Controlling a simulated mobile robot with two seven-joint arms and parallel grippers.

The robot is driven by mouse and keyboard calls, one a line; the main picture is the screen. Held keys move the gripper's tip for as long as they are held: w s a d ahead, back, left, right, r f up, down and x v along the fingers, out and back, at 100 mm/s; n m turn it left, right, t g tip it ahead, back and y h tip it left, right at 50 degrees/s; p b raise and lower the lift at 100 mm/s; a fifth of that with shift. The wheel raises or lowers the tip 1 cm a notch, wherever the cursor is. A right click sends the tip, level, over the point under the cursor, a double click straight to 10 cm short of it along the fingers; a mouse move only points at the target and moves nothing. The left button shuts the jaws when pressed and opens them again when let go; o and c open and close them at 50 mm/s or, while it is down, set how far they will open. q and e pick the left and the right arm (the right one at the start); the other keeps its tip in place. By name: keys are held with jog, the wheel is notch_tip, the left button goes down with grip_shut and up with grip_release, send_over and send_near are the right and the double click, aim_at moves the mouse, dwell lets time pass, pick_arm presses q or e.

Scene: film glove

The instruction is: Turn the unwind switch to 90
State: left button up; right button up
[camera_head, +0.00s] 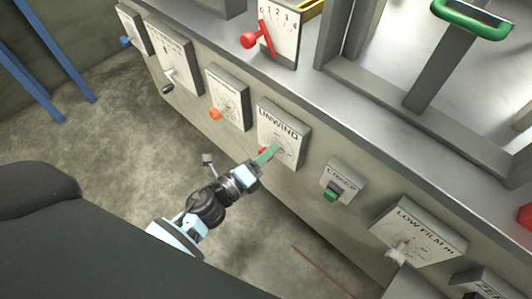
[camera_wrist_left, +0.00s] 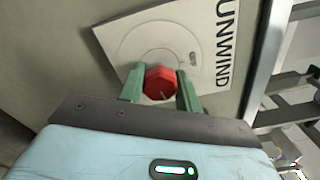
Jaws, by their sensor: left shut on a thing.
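The unwind switch is a red knob (camera_wrist_left: 160,82) on a white dial plate marked UNWIND (camera_head: 281,133). The plate is fixed to the front of the grey machine. In the head view only a small red part of the knob (camera_head: 263,151) shows beside my gripper. My left gripper (camera_head: 270,152) reaches the plate from the lower left. In the left wrist view its two green fingers (camera_wrist_left: 160,84) stand on either side of the red knob, shut on it. The dial's pointer reading is too small to tell. My right gripper is not in view.
A dial with an orange knob (camera_head: 215,114) sits left of the unwind plate. The CREEP switch (camera_head: 331,194) with a green knob and the LOW FILM dial (camera_head: 405,243) sit to the right. The machine's metal top edge (camera_head: 320,107) runs above. Open floor (camera_head: 120,135) lies left of the arm.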

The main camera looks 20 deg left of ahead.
pick_arm(q)
jog(key=shift+m, duration=1.1)
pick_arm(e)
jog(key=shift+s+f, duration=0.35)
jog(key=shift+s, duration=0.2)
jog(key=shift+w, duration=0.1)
pick_arm(q)
jog(key=o, duration=1)
jog(key=shift+c, duration=0.2)
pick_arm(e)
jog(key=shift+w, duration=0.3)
pick_arm(q)
jog(key=shift+s+a, duration=0.15)
jog(key=shift+s, duration=0.15)
jog(key=v, duration=0.7)
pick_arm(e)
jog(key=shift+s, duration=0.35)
